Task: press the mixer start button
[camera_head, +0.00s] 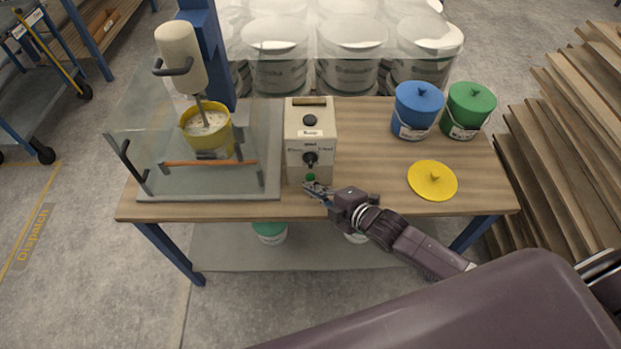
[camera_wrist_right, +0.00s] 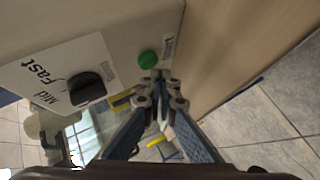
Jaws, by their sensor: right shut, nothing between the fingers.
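The mixer's control box (camera_head: 310,127) stands on the wooden table, beige, with black knobs and a green start button (camera_head: 310,178) low on its front. The left gripper is not in view.
The mixer (camera_head: 182,58) stands at left with a yellow bucket (camera_head: 213,152) under it, behind a clear guard with a black handle (camera_head: 128,160). Blue (camera_head: 415,112) and green (camera_head: 468,108) buckets and a yellow lid (camera_head: 432,180) are at right. Table is clear between box and lid.

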